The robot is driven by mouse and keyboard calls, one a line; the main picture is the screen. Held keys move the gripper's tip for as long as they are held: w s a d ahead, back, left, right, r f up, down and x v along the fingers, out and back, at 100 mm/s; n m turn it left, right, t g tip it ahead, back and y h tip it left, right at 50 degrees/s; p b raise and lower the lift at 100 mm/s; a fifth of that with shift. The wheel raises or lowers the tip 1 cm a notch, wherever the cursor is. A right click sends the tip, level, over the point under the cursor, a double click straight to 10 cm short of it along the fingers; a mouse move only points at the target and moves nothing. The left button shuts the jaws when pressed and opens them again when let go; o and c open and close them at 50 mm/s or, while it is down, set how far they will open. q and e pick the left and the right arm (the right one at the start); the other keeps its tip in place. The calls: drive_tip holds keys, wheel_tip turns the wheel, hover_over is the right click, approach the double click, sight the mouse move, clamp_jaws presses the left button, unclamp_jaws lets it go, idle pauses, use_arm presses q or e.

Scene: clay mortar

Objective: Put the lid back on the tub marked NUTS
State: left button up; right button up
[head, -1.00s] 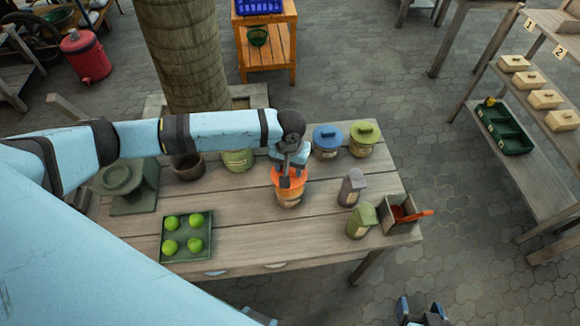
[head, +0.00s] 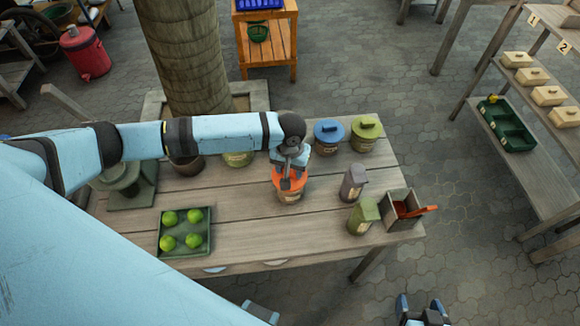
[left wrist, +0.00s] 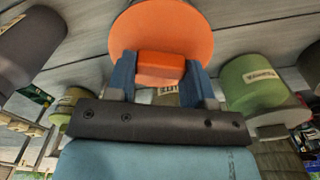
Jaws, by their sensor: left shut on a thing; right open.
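My left gripper (head: 291,180) is shut on the knob of an orange lid (head: 275,182). The lid is level and rests on or just above the mouth of a tub (head: 290,198); I cannot tell whether it is fully seated. In the left wrist view, the orange lid (left wrist: 180,25) shows its disc, with its block-shaped knob between my blue fingers (left wrist: 158,75). A label (left wrist: 168,91) behind the knob is partly hidden, and its word is not fully readable. My right gripper (head: 423,308) is open and empty at the bottom edge, off the table.
Blue-lidded (head: 328,138) and green-lidded (head: 365,134) tubs stand behind to the right. A green tub (head: 238,158) is partly behind my arm. Grey (head: 353,184) and green (head: 362,215) canisters and an open box (head: 402,212) stand right. A tray (head: 182,250) holds green fruits. The front middle is clear.

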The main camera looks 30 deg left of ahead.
use_arm(q)
drive_tip(key=shift+p, duration=0.6)
drive_tip(key=shift+r+p, duration=0.1)
drive_tip(key=shift+p, duration=0.3)
idle(0.7)
drive_tip(key=shift+f+p, duration=0.25)
drive_tip(key=shift+p, duration=0.4)
idle(0.7)
drive_tip(key=shift+p, duration=0.55)
idle(0.8)
drive_tip(key=o, duration=1.4)
